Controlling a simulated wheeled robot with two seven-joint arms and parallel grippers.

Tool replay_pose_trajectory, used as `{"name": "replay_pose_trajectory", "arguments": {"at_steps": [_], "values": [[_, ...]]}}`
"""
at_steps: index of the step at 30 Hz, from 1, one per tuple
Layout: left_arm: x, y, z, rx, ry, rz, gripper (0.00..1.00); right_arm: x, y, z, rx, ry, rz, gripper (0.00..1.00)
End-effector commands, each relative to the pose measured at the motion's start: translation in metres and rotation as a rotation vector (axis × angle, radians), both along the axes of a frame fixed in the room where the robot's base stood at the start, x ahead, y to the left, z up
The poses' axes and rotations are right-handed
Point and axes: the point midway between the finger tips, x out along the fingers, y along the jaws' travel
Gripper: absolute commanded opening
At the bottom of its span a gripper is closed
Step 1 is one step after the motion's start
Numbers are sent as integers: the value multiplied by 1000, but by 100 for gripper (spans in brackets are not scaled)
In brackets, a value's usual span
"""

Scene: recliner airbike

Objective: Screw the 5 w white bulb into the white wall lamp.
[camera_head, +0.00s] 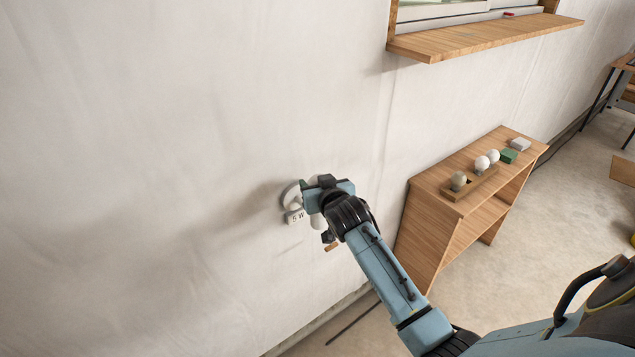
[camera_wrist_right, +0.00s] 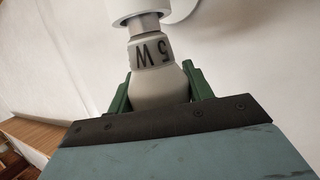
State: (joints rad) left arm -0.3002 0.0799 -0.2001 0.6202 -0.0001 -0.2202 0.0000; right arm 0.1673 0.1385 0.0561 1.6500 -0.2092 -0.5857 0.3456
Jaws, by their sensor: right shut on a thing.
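The white wall lamp (camera_head: 290,194) is fixed to the wall, partly hidden behind my right gripper (camera_head: 312,196). The white bulb marked "5 W" (camera_head: 296,217) is at the lamp. In the right wrist view, the green fingers of my right gripper (camera_wrist_right: 158,88) are shut around the wide part of the bulb (camera_wrist_right: 155,73). The bulb's metal screw base shows just below the white socket of the lamp (camera_wrist_right: 128,8), and its upper end is hidden at the socket. The bulb looks nearly in line with the socket. My left gripper is not in view.
A wooden shelf unit (camera_head: 450,225) stands right of the arm. A wooden window sill (camera_head: 485,40) juts out above. The wall left of the lamp is bare.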

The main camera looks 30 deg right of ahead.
Motion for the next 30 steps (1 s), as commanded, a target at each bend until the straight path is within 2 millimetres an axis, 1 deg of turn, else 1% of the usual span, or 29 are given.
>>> {"name": "replay_pose_trajectory", "arguments": {"at_steps": [3,4,9,20,23,26,30], "values": [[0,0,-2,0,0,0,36,0,0,-4,0,1,0,29],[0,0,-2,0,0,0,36,0,0,-3,0,0,0,53],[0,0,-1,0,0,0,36,0,0,-3,0,0,0,76],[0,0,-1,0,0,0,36,-3,1,-2,0,0,0,76],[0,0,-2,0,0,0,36,-11,3,0,0,1,0,76],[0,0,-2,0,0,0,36,-24,6,4,1,1,1,76],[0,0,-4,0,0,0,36,-48,12,11,1,1,1,76]]}}
